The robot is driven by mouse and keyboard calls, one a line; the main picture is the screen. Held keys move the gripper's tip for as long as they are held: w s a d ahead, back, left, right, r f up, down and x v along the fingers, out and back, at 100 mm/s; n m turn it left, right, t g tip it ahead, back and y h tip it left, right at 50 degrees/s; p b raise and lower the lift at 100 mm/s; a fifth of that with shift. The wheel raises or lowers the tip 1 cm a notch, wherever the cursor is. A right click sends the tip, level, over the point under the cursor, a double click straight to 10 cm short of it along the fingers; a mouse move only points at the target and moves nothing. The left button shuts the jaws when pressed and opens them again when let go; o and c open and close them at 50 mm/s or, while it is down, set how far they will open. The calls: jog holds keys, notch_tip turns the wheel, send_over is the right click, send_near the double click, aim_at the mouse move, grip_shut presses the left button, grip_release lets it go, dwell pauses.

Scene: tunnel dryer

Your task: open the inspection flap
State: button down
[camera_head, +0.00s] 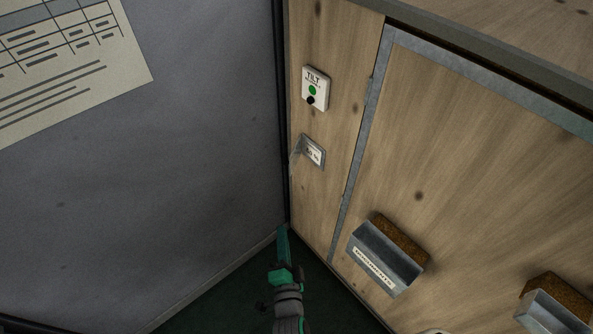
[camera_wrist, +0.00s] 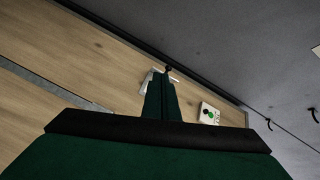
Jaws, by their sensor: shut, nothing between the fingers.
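A small white plate with dark print (camera_head: 314,152) is on the narrow wooden strip left of the large panel. A thin grey piece juts out at its left side. It may be the inspection flap, but I cannot read its print. In the wrist view, a pale piece of it (camera_wrist: 147,80) shows behind my fingertips. My gripper (camera_head: 282,231) is green, shut and empty, and points up from below the plate in the head view. In the wrist view, my gripper (camera_wrist: 162,80) overlaps the plate; I cannot tell whether they touch.
A white TILT box (camera_head: 315,88) with a green and a black button is above the plate. A large metal-framed wooden panel (camera_head: 450,130) is right, with labelled metal boxes (camera_head: 385,262) on it. A grey wall (camera_head: 150,170) with a paper chart (camera_head: 70,65) closes the left.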

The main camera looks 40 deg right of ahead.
jog(key=w+d+r+m+g+h, duration=0.1)
jog(key=w+d+r+m+h, duration=0.15)
jog(key=d, duration=0.35)
jog(key=w+d+r+m+h, duration=0.1)
jog(key=w+d+m, duration=0.1)
jog(key=d+m, duration=0.3)
jog(key=w+d, duration=0.4)
jog(key=w, duration=0.6)
jog(key=shift+w+d+n, duration=0.2)
jog(key=shift+d+n, duration=0.2)
jog(key=shift+n, duration=0.05)
jog(key=shift+d, duration=0.15)
